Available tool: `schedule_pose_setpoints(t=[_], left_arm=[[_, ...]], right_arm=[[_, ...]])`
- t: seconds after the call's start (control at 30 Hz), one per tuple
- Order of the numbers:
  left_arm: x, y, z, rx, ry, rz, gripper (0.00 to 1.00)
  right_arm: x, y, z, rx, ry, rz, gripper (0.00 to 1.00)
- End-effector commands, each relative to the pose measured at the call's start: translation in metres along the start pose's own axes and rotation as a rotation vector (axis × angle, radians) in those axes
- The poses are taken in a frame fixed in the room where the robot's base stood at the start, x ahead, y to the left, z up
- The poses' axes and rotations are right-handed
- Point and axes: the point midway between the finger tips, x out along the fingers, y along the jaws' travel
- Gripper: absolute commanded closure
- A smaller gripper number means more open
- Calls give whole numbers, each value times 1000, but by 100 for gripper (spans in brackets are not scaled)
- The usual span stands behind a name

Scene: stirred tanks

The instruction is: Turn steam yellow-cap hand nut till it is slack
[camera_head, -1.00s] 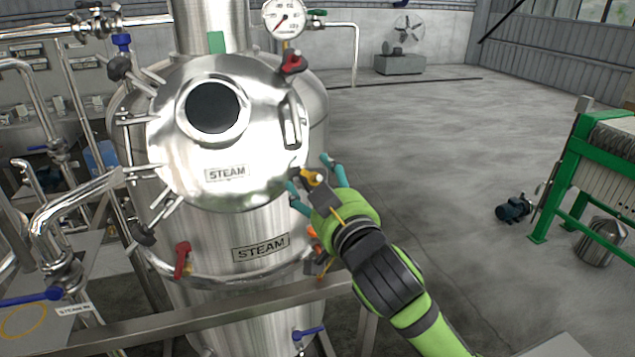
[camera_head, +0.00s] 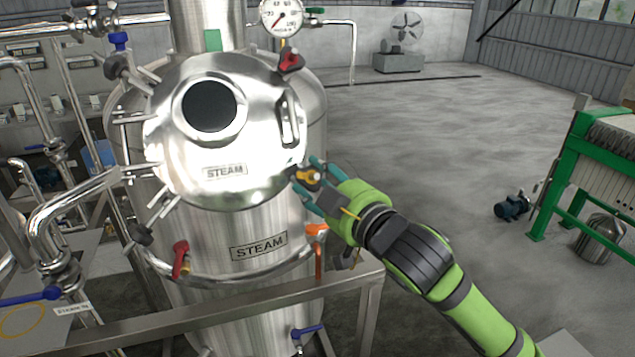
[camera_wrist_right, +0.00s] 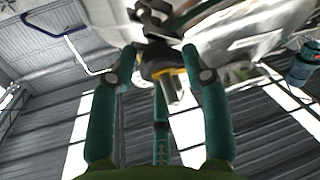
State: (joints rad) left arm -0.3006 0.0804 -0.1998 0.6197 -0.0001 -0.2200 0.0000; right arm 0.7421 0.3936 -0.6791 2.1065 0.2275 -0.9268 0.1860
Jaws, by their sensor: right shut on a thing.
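The steam tank's round steel lid (camera_head: 180,150) bears a STEAM label and a dark sight glass. The yellow-cap hand nut (camera_head: 310,176) sits at the lid's lower right edge. My right gripper (camera_head: 308,181) has its teal fingers around this nut and is shut on it. In the right wrist view the nut (camera_wrist_right: 168,72) shows a yellow band and dark body between the fingertips of my right gripper (camera_wrist_right: 160,62). The fingers partly hide the nut in the head view. My left gripper is not in view.
A red-capped nut (camera_head: 290,62) is at the lid's upper right, and a red handle (camera_head: 181,260) is below it at left. An orange handle (camera_head: 317,230) is just under my right gripper. A steel frame rail (camera_head: 230,312) crosses in front.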

Motion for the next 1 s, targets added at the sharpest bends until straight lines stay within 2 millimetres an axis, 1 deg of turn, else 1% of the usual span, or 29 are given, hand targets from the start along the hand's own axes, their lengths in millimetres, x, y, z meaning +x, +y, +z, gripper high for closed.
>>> schedule_pose_setpoints(t=[0.03,0.2,0.5,0.7,1.0], left_arm=[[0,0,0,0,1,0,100],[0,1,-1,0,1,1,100],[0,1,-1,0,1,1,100],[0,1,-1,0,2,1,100],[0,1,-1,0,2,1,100]], right_arm=[[0,3,-3,-42,8,-19,85],[0,4,-4,-159,9,-93,85],[0,5,-5,-311,10,-190,85],[0,5,-5,-362,9,-223,85],[0,4,-4,-380,9,-237,85]])
